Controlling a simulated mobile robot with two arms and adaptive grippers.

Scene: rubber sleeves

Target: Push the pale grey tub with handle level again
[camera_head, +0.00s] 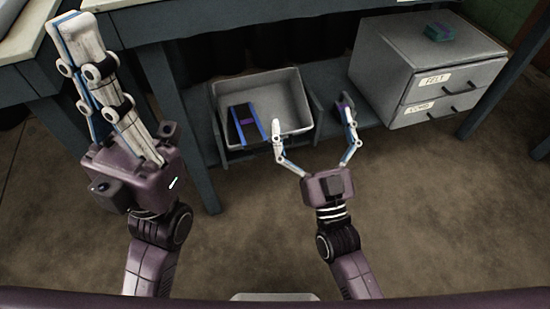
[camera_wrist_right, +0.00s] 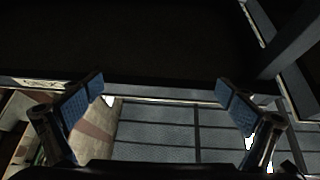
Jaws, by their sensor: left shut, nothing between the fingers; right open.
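The pale grey tub (camera_head: 288,88) sits in the low shelf under the bench, its open top facing my head camera. It looks tipped towards me, though the angle is hard to judge. I cannot make out the handle. My right gripper (camera_head: 311,116) is open, its left fingertip close in front of the tub's lower right rim; contact cannot be told. Its fingers, with nothing between them, also show in the right wrist view (camera_wrist_right: 160,97). My left gripper (camera_head: 72,25) is shut and empty, raised at the left.
A grey drawer cabinet (camera_head: 425,55) with labelled drawers stands right of the tub, a small green and dark block (camera_head: 438,32) on top. A shelf divider (camera_head: 318,112) stands just right of the tub. Bench legs (camera_head: 185,125) flank the left side. The floor in front is clear.

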